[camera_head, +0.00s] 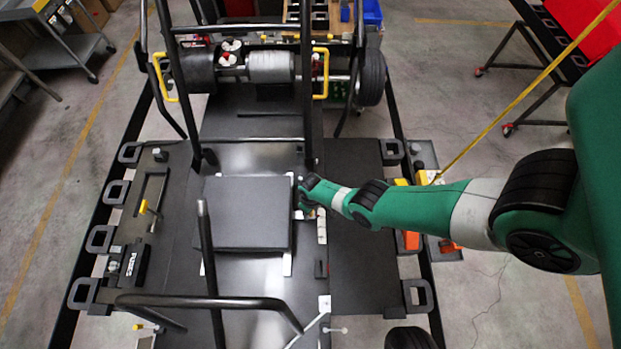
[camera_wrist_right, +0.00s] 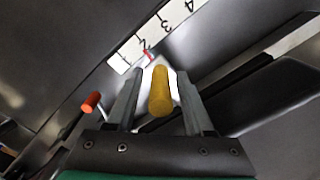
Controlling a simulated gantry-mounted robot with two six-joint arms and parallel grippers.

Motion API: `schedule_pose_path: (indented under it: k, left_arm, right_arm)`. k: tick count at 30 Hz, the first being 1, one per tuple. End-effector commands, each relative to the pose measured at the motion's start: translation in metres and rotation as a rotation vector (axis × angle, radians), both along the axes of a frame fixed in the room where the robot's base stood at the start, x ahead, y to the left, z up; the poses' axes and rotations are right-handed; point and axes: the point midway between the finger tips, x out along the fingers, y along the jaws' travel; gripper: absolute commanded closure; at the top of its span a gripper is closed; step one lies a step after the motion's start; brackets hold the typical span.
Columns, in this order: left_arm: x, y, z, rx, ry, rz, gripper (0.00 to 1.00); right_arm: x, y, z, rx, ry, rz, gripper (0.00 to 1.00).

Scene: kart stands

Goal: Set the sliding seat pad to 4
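The black square seat pad (camera_head: 247,213) lies flat over the middle of the kart frame in the head view. My right gripper (camera_head: 308,193) is at the pad's right edge. In the right wrist view a white scale strip (camera_wrist_right: 155,35) carries the numbers 1 to 4. A small red mark (camera_wrist_right: 149,57) sits at the strip's lower edge, closest to the 2. A yellow cylindrical knob (camera_wrist_right: 160,92) stands between the two fingers of my right gripper (camera_wrist_right: 160,100). The fingers are open, with a gap showing on each side of the knob. My left gripper is out of view.
An orange-tipped knob (camera_wrist_right: 91,101) is left of the fingers in the wrist view. In the head view, a bent black tube (camera_head: 215,301) crosses in front of the pad and an upright bar (camera_head: 207,255) rises beside it. A dark plate (camera_head: 362,270) lies right of the pad.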

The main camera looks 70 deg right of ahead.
Motion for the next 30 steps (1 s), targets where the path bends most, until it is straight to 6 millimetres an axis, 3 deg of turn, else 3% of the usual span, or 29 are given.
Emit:
schedule_pose_path:
  k: [1,8,30]
  left_arm:
    - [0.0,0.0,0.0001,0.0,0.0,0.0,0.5]
    - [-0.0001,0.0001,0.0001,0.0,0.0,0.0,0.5]
    - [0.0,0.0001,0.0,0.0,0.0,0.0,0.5]
  right_arm:
    - [0.0001,0.0,0.0001,0.0,0.0,0.0,0.59]
    - [0.0001,0.0,0.0001,0.0,0.0,0.0,1.0]
    - [0.0,0.0001,0.0,0.0,0.0,0.001,1.0]
